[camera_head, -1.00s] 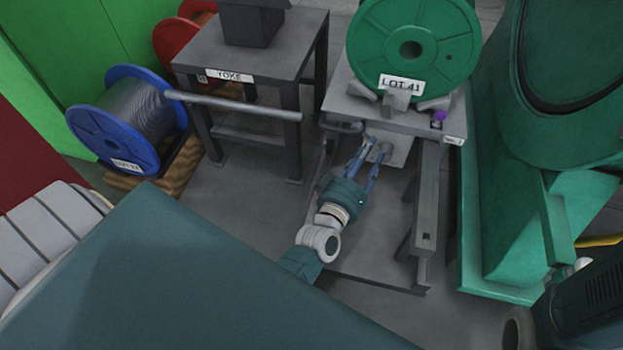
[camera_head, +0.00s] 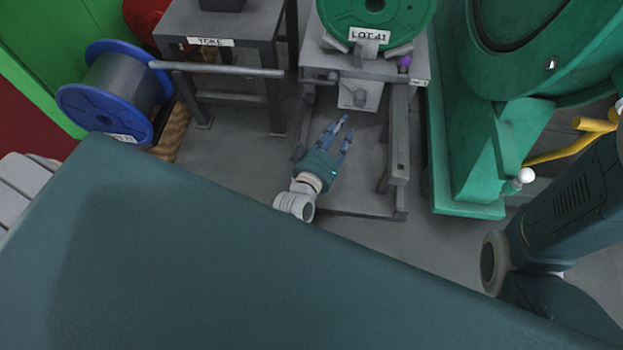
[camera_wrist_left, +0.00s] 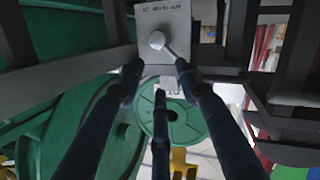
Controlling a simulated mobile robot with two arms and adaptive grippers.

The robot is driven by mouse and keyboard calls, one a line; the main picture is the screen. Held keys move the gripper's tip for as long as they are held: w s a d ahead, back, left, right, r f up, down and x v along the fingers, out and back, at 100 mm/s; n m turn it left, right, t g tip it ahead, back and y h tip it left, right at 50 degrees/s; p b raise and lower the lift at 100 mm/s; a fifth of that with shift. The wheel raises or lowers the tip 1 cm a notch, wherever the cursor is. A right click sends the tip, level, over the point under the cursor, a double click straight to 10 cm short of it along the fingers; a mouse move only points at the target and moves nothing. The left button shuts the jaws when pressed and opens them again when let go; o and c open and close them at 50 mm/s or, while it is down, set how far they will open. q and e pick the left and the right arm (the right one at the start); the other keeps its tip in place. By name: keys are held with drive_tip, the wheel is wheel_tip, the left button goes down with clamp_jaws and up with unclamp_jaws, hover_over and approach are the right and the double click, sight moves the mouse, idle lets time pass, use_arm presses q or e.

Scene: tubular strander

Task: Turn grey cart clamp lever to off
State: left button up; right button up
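The grey cart (camera_head: 322,67) carries a green reel marked LOT 41. A pale plate (camera_head: 347,98) hangs under the near edge of its top and bears a small grey lever (camera_head: 361,98). In the left wrist view the plate (camera_wrist_left: 185,18) has small, unreadable lettering, and the lever (camera_wrist_left: 157,40) shows a round knob with a short arm slanting down to the right. My left gripper (camera_head: 346,127) is open and empty, its fingers pointing at the plate from below and apart from the lever. My right gripper is out of view.
A dark table (camera_head: 240,22) marked YOKE with a protruding grey bar (camera_head: 215,69) stands left of the cart. A blue reel (camera_head: 95,110) stands further left. A green machine (camera_head: 475,150) closes off the right side. A cart leg (camera_head: 399,150) stands right of my gripper.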

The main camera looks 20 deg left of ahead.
use_arm(q)
drive_tip(key=s+m+g+h+p, duration=0.1)
drive_tip(key=s+m+g+p, duration=0.4)
drive_tip(key=s+p, duration=1.3)
drive_tip(key=shift+f+m+g+p, duration=0.4)
drive_tip(key=shift+g+p, duration=0.7)
drive_tip(key=shift+p, duration=1.65)
